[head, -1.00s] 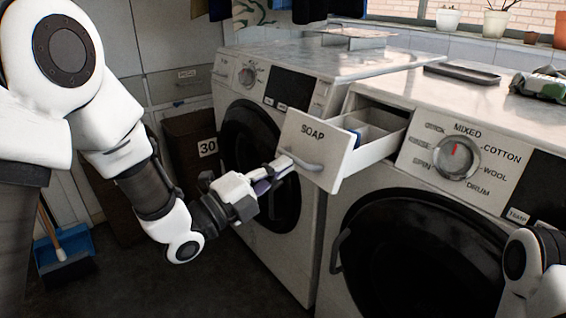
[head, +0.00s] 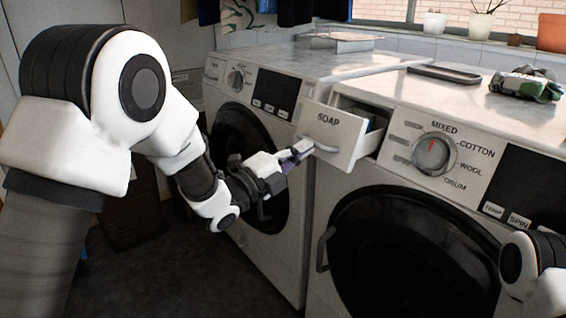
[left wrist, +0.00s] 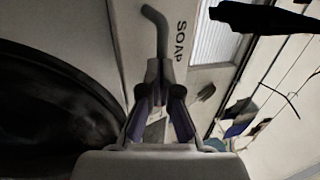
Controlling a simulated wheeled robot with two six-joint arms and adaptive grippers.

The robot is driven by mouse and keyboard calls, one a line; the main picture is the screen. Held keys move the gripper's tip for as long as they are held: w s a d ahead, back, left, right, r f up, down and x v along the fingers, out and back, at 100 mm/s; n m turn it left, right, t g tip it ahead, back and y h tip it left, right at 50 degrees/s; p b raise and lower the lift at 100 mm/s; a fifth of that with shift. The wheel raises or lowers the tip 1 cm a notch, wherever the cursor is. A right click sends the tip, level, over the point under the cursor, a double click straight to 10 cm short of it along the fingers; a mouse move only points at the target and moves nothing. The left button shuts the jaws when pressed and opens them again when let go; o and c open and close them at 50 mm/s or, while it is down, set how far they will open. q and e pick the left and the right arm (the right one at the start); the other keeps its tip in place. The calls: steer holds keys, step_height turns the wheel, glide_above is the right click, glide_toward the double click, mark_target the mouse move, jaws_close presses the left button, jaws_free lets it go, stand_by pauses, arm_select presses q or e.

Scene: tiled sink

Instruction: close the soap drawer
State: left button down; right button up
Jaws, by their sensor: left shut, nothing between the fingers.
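The soap drawer (head: 333,133) sticks partly out of the right washing machine, with a curved handle on its front marked SOAP. Its front also shows in the left wrist view (left wrist: 185,70). My left gripper (head: 304,148) is shut and empty, with its fingertips at the left part of the drawer front by the handle (head: 322,145). In the left wrist view the closed fingers (left wrist: 160,75) point at the lower end of the handle; whether they touch it I cannot tell. Of my right arm only a link shows; its gripper is out of view.
The right washing machine (head: 345,210) has a round dark door and a dial (head: 434,154). The left washing machine (head: 285,220) stands close beside it. A dark tray (head: 445,74) and a green-patterned pack (head: 526,84) lie on top. Open floor lies at the lower left.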

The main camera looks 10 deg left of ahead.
mark_target(333, 137)
arm_select(q)
steer(key=x, duration=0.3)
steer(key=f+x, duration=0.1)
steer(key=x, duration=0.2)
steer(key=f+x, duration=0.1)
steer(key=x, duration=0.2)
steer(key=shift+w+d, duration=0.25)
steer(key=shift+w, duration=0.1)
steer(key=shift+r, duration=0.1)
